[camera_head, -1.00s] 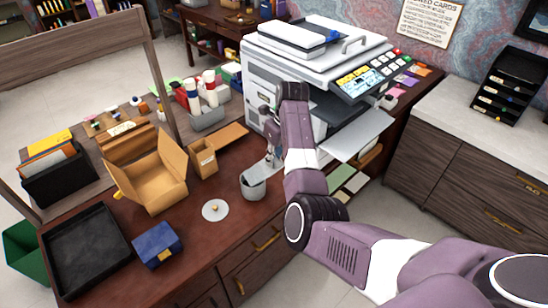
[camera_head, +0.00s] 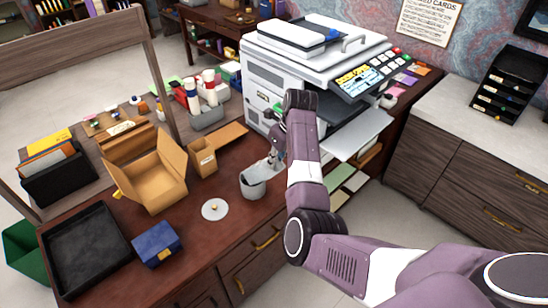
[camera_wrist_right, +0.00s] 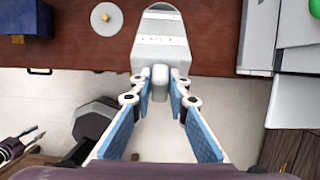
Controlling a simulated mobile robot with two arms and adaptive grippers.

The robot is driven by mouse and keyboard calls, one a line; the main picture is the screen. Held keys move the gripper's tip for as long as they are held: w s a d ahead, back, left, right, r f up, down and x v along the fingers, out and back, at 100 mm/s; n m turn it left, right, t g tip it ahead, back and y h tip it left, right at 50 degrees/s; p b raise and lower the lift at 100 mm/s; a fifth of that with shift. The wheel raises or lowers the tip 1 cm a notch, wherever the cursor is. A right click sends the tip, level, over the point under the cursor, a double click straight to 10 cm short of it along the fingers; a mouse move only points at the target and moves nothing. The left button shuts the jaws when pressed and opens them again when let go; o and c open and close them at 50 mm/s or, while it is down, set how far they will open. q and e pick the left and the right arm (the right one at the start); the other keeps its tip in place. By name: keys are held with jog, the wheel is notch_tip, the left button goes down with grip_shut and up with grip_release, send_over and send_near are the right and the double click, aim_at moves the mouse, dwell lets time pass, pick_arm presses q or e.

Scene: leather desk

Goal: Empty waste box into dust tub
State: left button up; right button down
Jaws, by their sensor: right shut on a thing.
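My right gripper (camera_head: 280,147) is shut on the handle of a pale grey waste box (camera_wrist_right: 160,50). The box is tilted over the open grey dust tub (camera_head: 253,187), its far end at the tub's rim. I cannot tell whether they touch or whether anything is falling out. The gripper's blue-padded fingers (camera_wrist_right: 160,90) show in the right wrist view. A white round lid with a knob (camera_head: 214,210) lies on the desk beside the tub. Dark parted prongs at the wrist view's lower left look like my left gripper (camera_wrist_right: 30,142).
The copier (camera_head: 275,85) stands behind the arm, its front open. A small brown box (camera_head: 203,160) and an open carton (camera_head: 155,180) stand left of the tub. A blue box (camera_head: 157,243) and black tray (camera_head: 85,250) are nearer. Bare desk surrounds the lid.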

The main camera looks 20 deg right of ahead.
jog(key=shift+s+d+f+t+y, duration=0.15)
jog(key=shift+s+f+t, duration=0.15)
jog(key=shift+s, duration=0.15)
jog(key=shift+s+d+f+t+y, duration=0.15)
jog(key=shift+s+t, duration=0.15)
jog(key=shift+s, duration=0.15)
dwell(0.3)
dwell(0.5)
jog(key=shift+s+f, duration=0.2)
jog(key=shift+s+d+f+t+y, duration=0.2)
jog(key=shift+s+f+t, duration=0.1)
jog(key=shift+s+t, duration=0.15)
jog(key=shift+s+d+f+t+y, duration=0.15)
jog(key=shift+s+f+t, duration=0.1)
jog(key=shift+s+t, duration=0.15)
